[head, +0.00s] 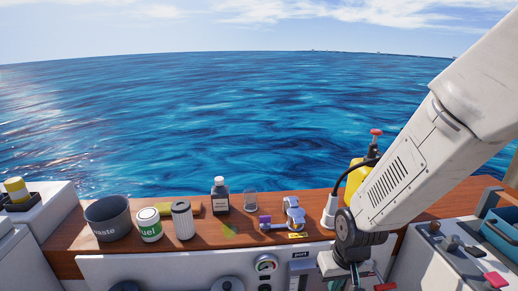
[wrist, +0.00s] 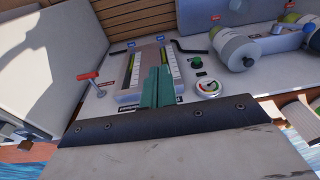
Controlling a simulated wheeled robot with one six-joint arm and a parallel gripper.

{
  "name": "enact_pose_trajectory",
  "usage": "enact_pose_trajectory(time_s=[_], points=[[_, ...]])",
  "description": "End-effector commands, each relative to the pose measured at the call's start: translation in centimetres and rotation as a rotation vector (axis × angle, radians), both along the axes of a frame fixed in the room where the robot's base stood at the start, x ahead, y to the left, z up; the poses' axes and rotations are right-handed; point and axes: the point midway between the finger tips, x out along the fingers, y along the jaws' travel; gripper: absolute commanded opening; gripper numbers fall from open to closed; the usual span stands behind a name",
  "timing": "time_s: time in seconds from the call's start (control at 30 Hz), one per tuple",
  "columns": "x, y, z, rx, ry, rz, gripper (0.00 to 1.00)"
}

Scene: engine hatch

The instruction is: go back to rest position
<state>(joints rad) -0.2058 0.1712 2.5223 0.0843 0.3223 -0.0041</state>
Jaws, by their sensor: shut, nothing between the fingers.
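My white arm (head: 420,150) comes in from the right in the head view and bends down at a dark wrist joint (head: 358,238). My gripper's fingertips are cut off or hidden at the bottom of the head view. In the wrist view my gripper (wrist: 157,75) shows two teal fingers side by side, shut and empty. They are in front of a light panel with a raised block carrying pale, scale-like strips (wrist: 170,66). Whether the fingers touch that block cannot be told.
The wrist view shows a red-handled lever (wrist: 90,77), a round gauge (wrist: 208,87) and grey cylinders (wrist: 240,48).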

Motion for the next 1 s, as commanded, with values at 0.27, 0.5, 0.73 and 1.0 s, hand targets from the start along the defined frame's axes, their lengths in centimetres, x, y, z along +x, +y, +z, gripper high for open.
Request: enact_pose_trajectory(time_s=[0.27, 0.5, 0.73, 1.0], points=[[-7.3, -3.4, 10.4, -0.03, 0.181, -0.018, 0.0], [-13.6, -6.1, 17.8, -0.049, 0.218, -0.058, 0.0], [-16.5, -7.6, 22.1, -0.047, 0.089, -0.107, 0.0], [-17.1, -8.1, 23.6, -0.039, 0.005, -0.136, 0.0]])
